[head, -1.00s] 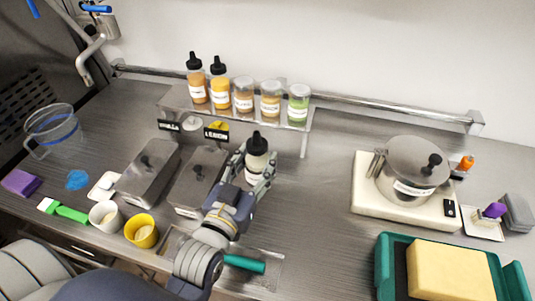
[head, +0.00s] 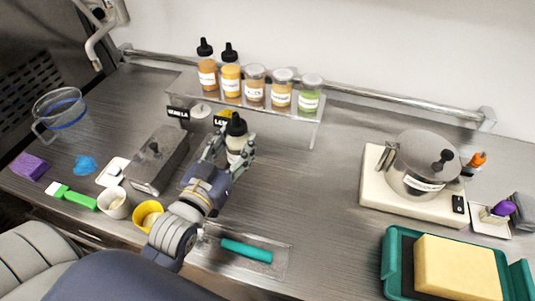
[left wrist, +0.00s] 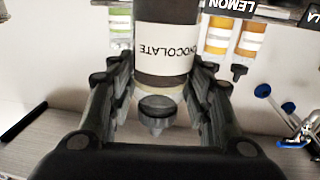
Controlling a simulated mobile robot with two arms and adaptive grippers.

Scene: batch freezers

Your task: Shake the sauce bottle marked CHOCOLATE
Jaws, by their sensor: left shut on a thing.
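The CHOCOLATE sauce bottle (head: 236,126) has a black nozzle cap and a white label in the head view. In the left wrist view, its dark brown body (left wrist: 166,75) shows the word CHOCOLATE. My left gripper (head: 232,147) is shut on the bottle, with one finger on each side of it. The bottle is near upright in front of the shelf. Whether its base touches the counter is hidden by the gripper and arm. My right gripper is not in view.
A raised shelf (head: 290,117) behind the bottle holds several bottles and jars. A lidded metal tub (head: 157,160) and a yellow cup (head: 147,214) are left of my arm. A teal-handled tool (head: 246,250) lies in front. The counter is clear up to the pot (head: 417,170).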

